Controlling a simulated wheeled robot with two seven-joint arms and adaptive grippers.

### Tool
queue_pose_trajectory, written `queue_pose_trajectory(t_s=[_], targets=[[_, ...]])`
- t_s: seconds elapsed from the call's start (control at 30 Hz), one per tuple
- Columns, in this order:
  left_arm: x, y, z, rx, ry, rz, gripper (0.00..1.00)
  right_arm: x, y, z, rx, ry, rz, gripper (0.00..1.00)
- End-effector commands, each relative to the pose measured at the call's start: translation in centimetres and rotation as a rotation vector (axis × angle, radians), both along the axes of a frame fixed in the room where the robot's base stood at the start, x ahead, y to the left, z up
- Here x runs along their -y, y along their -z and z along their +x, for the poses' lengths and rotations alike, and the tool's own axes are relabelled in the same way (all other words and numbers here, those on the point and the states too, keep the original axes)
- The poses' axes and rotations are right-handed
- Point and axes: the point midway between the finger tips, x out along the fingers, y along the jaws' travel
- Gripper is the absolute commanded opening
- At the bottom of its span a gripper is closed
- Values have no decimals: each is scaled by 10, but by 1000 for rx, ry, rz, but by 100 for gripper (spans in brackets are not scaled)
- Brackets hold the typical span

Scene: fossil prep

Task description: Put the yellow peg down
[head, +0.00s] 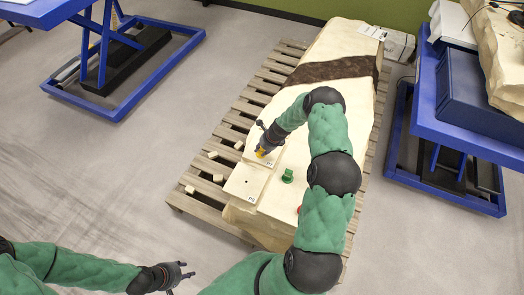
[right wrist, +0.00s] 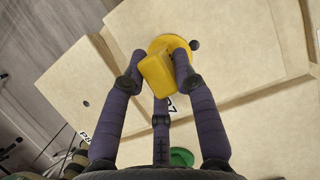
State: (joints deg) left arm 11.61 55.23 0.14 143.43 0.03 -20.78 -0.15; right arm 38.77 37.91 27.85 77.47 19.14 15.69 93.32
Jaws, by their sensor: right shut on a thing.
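The yellow peg (right wrist: 157,75) is between the fingers of my right gripper (right wrist: 160,70), which is shut on it. Its round yellow flange is just over or on a pale board marked P7 (right wrist: 225,35); I cannot tell whether it touches. In the head view my right gripper (head: 266,145) hides most of the yellow peg (head: 261,153). A second pale board (head: 245,182), marked P8, lies beside it with a small dark hole. My left gripper (head: 183,275) is open and empty at the bottom, away from the block.
A green peg (head: 287,176) stands on the large pale block (head: 330,45), and a red thing shows by my right arm. Several small pale pieces (head: 190,189) lie on the wooden pallet (head: 200,208). Blue lift tables (head: 478,135) stand either side.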

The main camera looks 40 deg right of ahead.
Motion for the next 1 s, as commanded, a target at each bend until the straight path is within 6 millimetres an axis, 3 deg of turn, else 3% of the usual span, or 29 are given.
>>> queue_pose_trajectory(t_s=[0.33,0.37,0.43,0.77,1.0], targets=[[0,1,0,0,0,0,40,1,2,0,1,0,-2,0],[0,1,0,0,0,0,40,1,2,0,2,0,-2,34],[0,1,0,0,0,0,40,0,2,0,1,-1,-1,52],[0,0,0,0,0,0,40,1,1,0,2,0,-2,52],[0,-8,0,0,0,0,40,5,-23,-7,3,2,-3,52]])
